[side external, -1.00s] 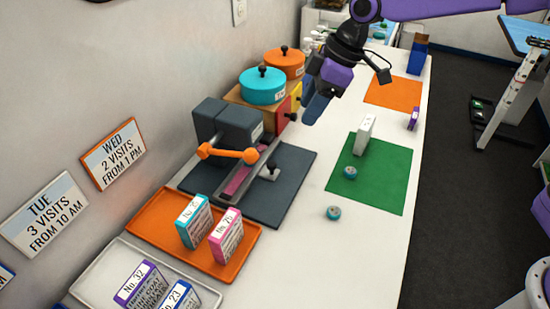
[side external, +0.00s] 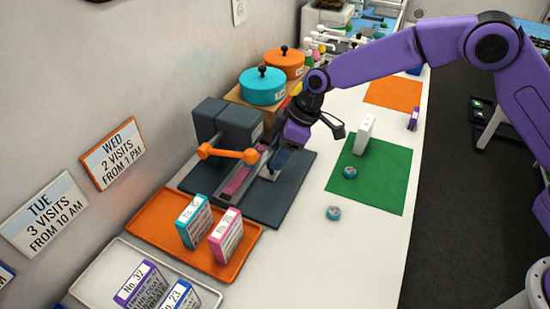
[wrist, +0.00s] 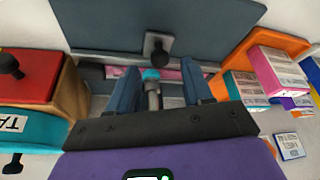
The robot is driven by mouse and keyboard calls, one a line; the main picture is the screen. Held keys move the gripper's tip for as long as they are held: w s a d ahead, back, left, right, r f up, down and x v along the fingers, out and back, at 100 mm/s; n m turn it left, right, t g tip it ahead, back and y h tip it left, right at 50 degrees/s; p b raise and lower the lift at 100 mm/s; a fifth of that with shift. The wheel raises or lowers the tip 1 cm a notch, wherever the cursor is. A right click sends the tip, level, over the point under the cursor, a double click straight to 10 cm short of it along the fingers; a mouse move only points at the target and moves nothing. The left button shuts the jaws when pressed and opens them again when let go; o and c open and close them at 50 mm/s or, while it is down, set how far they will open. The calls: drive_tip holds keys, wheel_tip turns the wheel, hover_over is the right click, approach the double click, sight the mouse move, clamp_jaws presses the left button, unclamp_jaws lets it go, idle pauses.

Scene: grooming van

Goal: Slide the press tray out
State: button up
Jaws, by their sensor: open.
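The press is a dark grey block (side external: 240,125) with an orange bar handle (side external: 228,154) on a dark base plate (side external: 275,208). Its narrow metal tray (side external: 236,188) holds a pink strip (side external: 240,178). In the wrist view a dark knob on a pale bracket (wrist: 158,48) stands beyond my fingertips, apart from them, in front of the dark plate (wrist: 150,20). My gripper (side external: 275,170) is open and low, at the tray's right side, hiding the bracket in the side view. In the wrist view, a grey post with a teal top (wrist: 152,88) shows between the fingers (wrist: 161,82).
Teal (side external: 263,86) and orange (side external: 285,62) lidded pots stand behind the press. An orange tray (side external: 160,220) with two boxes lies in front.

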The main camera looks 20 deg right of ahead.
drive_tip(key=shift+x, duration=1.45)
clamp_jaws()
drive_tip(key=shift+s+d, duration=3.35)
drive_tip(key=shift+s, duration=0.05)
unclamp_jaws()
drive_tip(key=shift+r, duration=0.1)
